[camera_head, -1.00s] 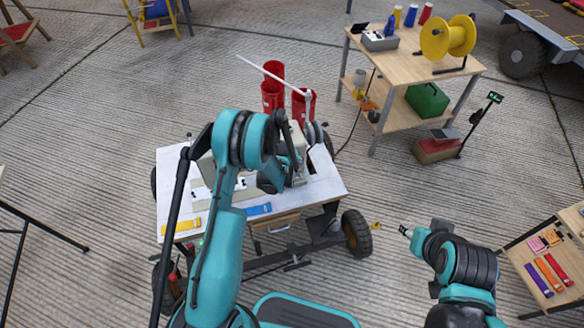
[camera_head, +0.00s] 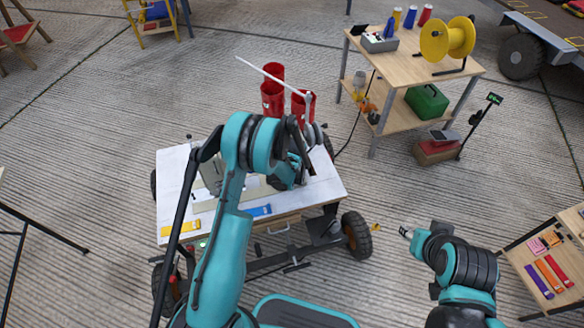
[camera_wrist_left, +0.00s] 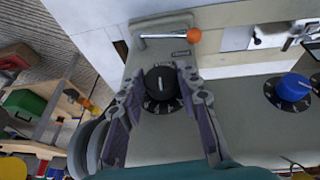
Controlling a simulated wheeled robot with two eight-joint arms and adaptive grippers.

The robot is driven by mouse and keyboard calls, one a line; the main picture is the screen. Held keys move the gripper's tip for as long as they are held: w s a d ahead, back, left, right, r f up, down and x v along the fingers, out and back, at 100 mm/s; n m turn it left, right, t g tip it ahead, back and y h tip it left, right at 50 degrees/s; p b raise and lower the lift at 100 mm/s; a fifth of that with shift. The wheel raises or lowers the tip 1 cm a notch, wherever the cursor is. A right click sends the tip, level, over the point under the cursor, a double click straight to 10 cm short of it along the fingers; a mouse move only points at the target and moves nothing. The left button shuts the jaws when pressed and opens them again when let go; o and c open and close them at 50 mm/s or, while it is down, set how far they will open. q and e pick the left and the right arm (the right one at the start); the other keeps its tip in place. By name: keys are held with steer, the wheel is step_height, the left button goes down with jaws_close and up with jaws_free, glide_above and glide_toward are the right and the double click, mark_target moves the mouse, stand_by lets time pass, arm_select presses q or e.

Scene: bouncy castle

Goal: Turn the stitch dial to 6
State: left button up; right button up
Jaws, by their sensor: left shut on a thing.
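The sewing machine (camera_wrist_left: 150,40) stands on a white-topped cart (camera_head: 172,168), mostly behind my left arm in the head view. In the left wrist view, a black dial (camera_wrist_left: 160,82) with a pale pointer line and a numbered ring sits on its grey housing. My left gripper (camera_wrist_left: 165,95) has a finger on each side of this dial and is shut on it. The numbers are too small to read. A blue dial (camera_wrist_left: 292,88) with its own ring is further right. My right gripper (camera_head: 405,232) is away from the cart, over the floor; its fingers are too small to judge.
An orange-tipped lever (camera_wrist_left: 193,35) is close beyond the black dial. Red cylinders (camera_head: 272,92) stand behind the cart. A wooden bench (camera_head: 400,85) with a yellow spool (camera_head: 448,38) is at the back right. A table with coloured strips (camera_head: 550,265) is at the right.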

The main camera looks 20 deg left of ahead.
arm_select(q)
steer(key=shift+w+d+f+m+g+y, duration=0.1)
steer(key=shift+d+m+g+y, duration=0.2)
steer(key=shift+g+y, duration=0.8)
steer(key=shift+w+d+f+m+g+y, duration=0.15)
steer(key=shift+m+g+y, duration=0.3)
steer(key=shift+y, duration=1.1)
steer(key=shift+w+d+r+m+g+y, duration=0.1)
steer(key=shift+m+g+y, duration=0.15)
steer(key=shift+g+y, duration=0.9)
steer(key=shift+f+y, duration=0.1)
steer(key=shift+y, duration=0.2)
steer(key=o, duration=1.2)
steer(key=shift+c, duration=0.2)
steer(key=s+v, duration=0.1)
steer(key=v, duration=1.1)
steer(key=shift+w, duration=0.35)
